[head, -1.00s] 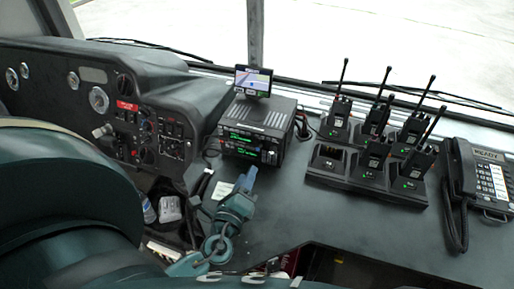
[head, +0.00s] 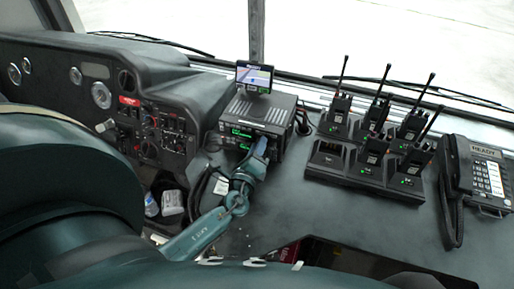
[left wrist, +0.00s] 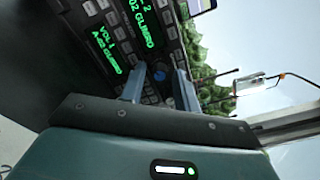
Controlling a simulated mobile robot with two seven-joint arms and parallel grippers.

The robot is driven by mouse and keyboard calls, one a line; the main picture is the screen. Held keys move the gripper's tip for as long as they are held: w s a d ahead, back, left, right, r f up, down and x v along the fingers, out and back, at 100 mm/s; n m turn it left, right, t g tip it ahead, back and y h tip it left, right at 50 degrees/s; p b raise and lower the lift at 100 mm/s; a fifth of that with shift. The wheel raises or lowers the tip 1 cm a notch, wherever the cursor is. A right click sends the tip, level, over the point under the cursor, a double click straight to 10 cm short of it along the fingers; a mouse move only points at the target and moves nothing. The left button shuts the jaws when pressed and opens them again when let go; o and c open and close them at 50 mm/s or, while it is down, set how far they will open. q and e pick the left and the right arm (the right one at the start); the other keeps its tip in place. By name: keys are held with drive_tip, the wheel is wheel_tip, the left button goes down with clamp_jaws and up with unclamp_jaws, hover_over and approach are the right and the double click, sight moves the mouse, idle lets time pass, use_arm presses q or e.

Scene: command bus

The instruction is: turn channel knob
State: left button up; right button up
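The radio (head: 262,108) is a black box with green displays, standing on the dash under a small screen. Its front also fills the upper left of the left wrist view (left wrist: 88,30), rotated, with green text and rows of buttons. A small round knob with a blue face (left wrist: 160,76) shows there between my fingers. My left gripper (head: 260,148) is at the right part of the radio's front and hides the knob in the head view. Its two fingers (left wrist: 160,84) are apart, one on each side of the knob; I cannot tell whether they touch it. My right gripper is not in view.
A small screen (head: 254,77) sits on top of the radio. A charger rack (head: 345,172) with several handheld radios stands to the right, and a desk phone (head: 482,182) beyond it. The instrument panel (head: 150,128) is at left. The dash between radio and rack is clear.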

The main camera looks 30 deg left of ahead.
use_arm(q)
clamp_jaws()
drive_tip(key=shift+m, duration=0.3)
